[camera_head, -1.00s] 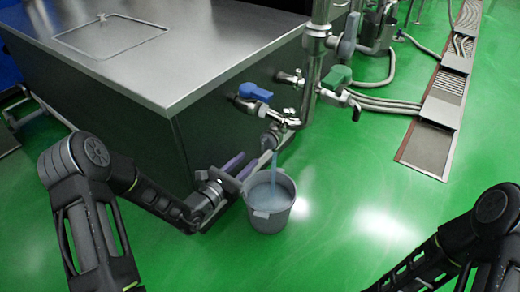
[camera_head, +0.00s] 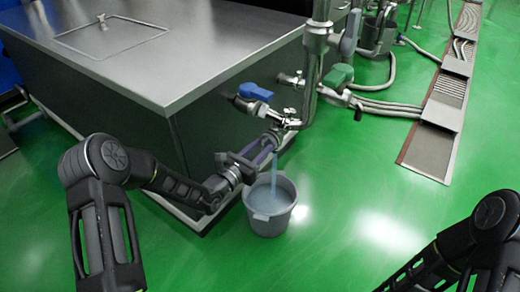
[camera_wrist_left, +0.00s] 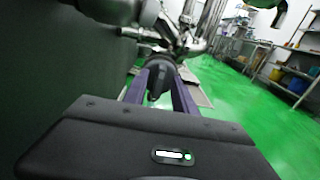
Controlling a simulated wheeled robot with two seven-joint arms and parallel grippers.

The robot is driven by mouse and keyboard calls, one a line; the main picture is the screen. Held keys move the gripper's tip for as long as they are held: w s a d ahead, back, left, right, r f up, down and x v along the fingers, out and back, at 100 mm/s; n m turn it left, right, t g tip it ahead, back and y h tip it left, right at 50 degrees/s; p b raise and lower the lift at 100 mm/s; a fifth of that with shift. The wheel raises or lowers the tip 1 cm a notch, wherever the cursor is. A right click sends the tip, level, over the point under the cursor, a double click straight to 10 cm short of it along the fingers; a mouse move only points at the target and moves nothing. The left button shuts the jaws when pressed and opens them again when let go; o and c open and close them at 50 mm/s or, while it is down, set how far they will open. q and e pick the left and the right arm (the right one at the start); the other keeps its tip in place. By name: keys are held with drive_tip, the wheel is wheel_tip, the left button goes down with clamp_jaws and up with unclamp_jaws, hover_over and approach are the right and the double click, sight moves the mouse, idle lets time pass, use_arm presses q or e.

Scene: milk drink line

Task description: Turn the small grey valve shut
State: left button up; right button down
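The small grey valve (camera_head: 274,137) sits at the low outlet of the pipework, beside the steel tank's corner. Its dark grey handle (camera_wrist_left: 160,77) shows between the purple fingers in the left wrist view. My left gripper (camera_head: 266,151) is at the valve, one finger on each side of the handle. The fingers stand apart; whether they touch the handle is hard to tell. Pale bluish liquid (camera_head: 274,172) runs from the outlet into a grey bucket (camera_head: 270,225) on the floor. My right gripper is out of view; only part of that arm shows at lower right.
A blue-handled valve (camera_head: 256,91) and a green-handled valve (camera_head: 339,75) sit above on the pipework. The steel tank (camera_head: 160,70) fills the left. Hoses and a floor drain (camera_head: 428,150) lie to the right. The green floor in front is clear.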

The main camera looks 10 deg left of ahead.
use_arm(q)
clamp_jaws()
drive_tip(key=shift+m, duration=0.4)
idle(0.4)
drive_tip(key=shift+d+m+p, duration=0.1)
drive_tip(key=shift+m+p, duration=0.5)
drive_tip(key=shift+m, duration=0.6)
drive_tip(key=m, duration=0.4)
drive_tip(key=shift+d+f+m, duration=0.1)
drive_tip(key=shift+m, duration=0.2)
drive_tip(key=m, duration=0.4)
drive_tip(key=shift+s+f, duration=0.1)
drive_tip(key=shift+f, duration=0.05)
drive_tip(key=m+b, duration=0.1)
drive_tip(key=m, duration=0.5)
drive_tip(key=shift+f, duration=0.1)
